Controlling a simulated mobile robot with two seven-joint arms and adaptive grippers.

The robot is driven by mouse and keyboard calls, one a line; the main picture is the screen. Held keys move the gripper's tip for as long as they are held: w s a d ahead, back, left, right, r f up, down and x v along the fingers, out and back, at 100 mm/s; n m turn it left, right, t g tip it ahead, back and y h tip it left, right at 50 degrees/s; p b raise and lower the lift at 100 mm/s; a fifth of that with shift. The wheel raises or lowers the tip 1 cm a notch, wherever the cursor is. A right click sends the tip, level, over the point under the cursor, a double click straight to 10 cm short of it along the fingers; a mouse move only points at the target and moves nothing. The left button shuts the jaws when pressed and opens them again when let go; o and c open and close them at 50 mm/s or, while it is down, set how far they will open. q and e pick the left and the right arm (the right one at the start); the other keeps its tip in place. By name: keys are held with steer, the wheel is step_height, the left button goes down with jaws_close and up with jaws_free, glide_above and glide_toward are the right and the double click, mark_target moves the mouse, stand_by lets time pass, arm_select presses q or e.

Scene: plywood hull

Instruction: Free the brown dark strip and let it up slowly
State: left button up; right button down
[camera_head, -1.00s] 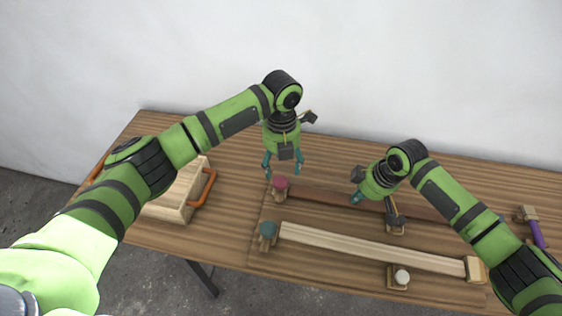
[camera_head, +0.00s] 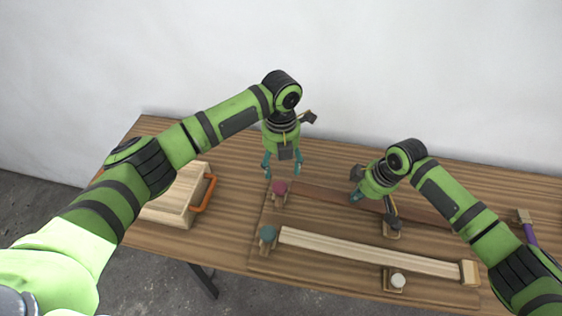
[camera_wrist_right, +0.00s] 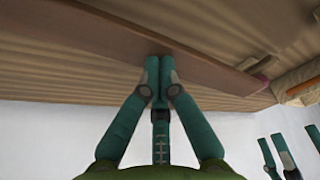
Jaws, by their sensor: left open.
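The dark brown strip (camera_head: 317,194) runs rightward from beside a maroon-topped peg (camera_head: 279,188), partly hidden by my right arm. It also shows in the right wrist view (camera_wrist_right: 100,35). My right gripper (camera_head: 356,197) has its fingers together. In the right wrist view its fingertips (camera_wrist_right: 158,65) are at the strip's face and look to touch it, with nothing seen between them. My left gripper (camera_head: 283,171) is open and empty, just above the maroon-topped peg. Whether that peg's block overlaps the strip's end is too small to tell.
A pale strip (camera_head: 365,252) lies in front, between a teal-topped peg (camera_head: 267,233) and a wooden block (camera_head: 469,272). A white-topped knob (camera_head: 397,281) stands before it.

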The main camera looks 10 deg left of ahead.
steer(key=shift+r+p, duration=1.2)
steer(key=shift+r, duration=0.1)
step_height(320, 180, up, 3)
steer(key=p, duration=0.3)
step_height(320, 180, up, 2)
steer(key=shift+p, duration=0.55)
steer(key=shift+f, duration=0.1)
